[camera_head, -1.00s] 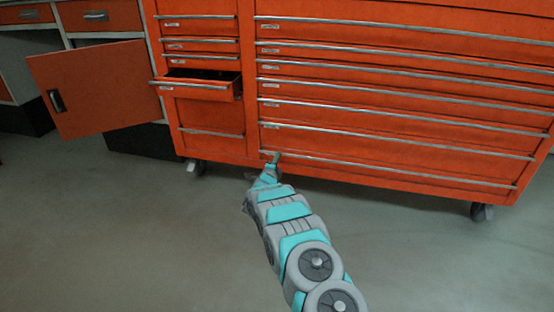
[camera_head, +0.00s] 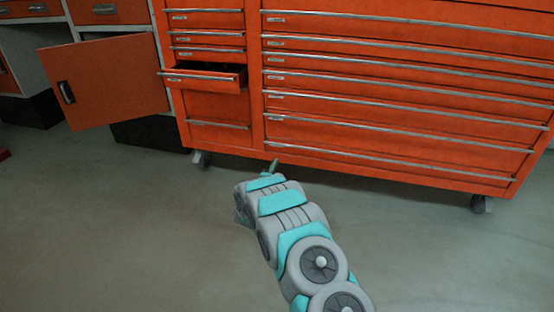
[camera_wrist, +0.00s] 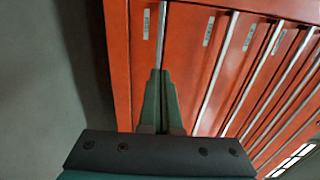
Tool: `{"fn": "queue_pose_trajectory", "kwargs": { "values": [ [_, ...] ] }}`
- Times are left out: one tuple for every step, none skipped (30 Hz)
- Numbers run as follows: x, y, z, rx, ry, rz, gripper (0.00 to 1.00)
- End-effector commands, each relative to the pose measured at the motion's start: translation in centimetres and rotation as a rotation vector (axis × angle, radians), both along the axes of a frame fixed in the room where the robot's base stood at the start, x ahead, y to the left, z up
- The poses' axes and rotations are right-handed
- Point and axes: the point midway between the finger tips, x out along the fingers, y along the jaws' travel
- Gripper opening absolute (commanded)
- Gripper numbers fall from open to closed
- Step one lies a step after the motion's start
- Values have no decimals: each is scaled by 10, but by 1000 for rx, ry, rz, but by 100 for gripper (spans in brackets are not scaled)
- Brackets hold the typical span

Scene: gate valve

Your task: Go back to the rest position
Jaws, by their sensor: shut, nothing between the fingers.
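My gripper (camera_head: 272,168) shows small at the far end of my grey and teal arm in the head view, low in front of the orange tool chest (camera_head: 290,158). In the wrist view my gripper (camera_wrist: 161,76) has its two green fingers together, with nothing between them. The chest's front and its long metal drawer handles lie beyond the fingertips. I cannot tell the exact gap between the fingertips and the chest.
One small chest drawer (camera_head: 205,79) stands partly open. An orange cabinet door (camera_head: 110,82) hangs open at the left. The chest stands on casters (camera_head: 481,204). The grey floor (camera_head: 110,235) is clear at left and right of my arm.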

Motion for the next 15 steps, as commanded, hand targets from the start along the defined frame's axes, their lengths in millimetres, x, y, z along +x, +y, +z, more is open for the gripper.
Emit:
{"fn": "queue_pose_trajectory", "kwargs": {
  "values": [
    [-6,3,2,-1,-2,1,0],
    [-9,3,2,0,-3,0,0],
    [-13,4,2,0,-2,0,0],
    [-16,5,2,0,-1,0,0],
    [-18,6,1,0,0,0,0],
    [-20,7,1,0,0,0,0],
    [-22,7,1,0,0,0,0],
    [-23,8,1,0,0,0,0],
    [-24,8,1,1,0,0,0],
    [-24,8,1,1,0,-1,0],
    [-25,8,1,1,-1,-1,0],
    [-25,8,2,1,1,0,0],
    [-25,8,3,0,3,2,0],
    [-24,8,5,-1,9,4,0],
    [-23,9,9,-4,20,10,0]
  ]
}}
